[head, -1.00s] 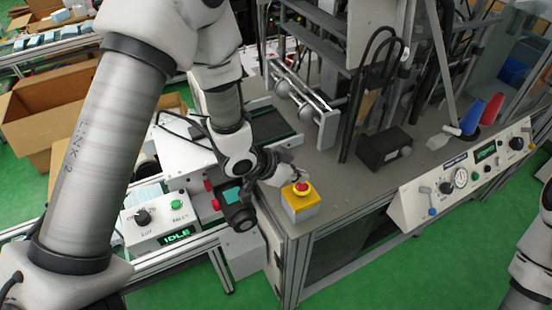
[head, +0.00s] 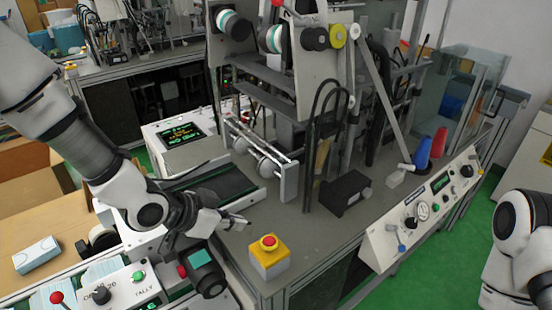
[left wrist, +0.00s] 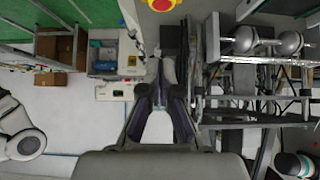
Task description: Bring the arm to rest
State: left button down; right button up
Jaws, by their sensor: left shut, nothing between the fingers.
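My left arm comes in from the left in the head view. Its gripper (head: 238,222) is shut and empty, above the machine table's front left corner. It is apart from the yellow emergency-stop box (head: 270,260) with a red button, which stands just to the right and nearer. In the left wrist view my left gripper's dark fingers (left wrist: 162,82) point up the picture, and the red button (left wrist: 162,4) shows at the top edge. My right arm shows only in part at the right edge of the head view; its gripper is out of the picture.
A control box labelled TALLY (head: 120,290) and a conveyor (head: 215,190) lie close to my left arm. A tall machine frame with rollers (head: 325,40) rises behind. A sloped control panel (head: 422,208) runs along the table's right front. Green floor is clear at right.

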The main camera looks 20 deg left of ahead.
pick_arm(q)
jog(key=s+a+f+n+g+y+b, duration=0.1)
jog(key=s+f+n+g+y, duration=0.1)
jog(key=s+f, duration=0.5)
jog(key=s+a+f+n+g+y+b, duration=0.1)
jog(key=s+f+n+g, duration=0.2)
jog(key=s+f, duration=0.4)
jog(key=s+a+f+n+g+y+b, duration=0.1)
jog(key=s+f, duration=0.6)
jog(key=f, duration=1.2)
jog(key=shift+s+a+f+n+g+y, duration=0.2)
jog(key=shift+a+n+g+y, duration=0.5)
jog(key=shift+n, duration=0.3)
jog(key=shift+d, duration=0.1)
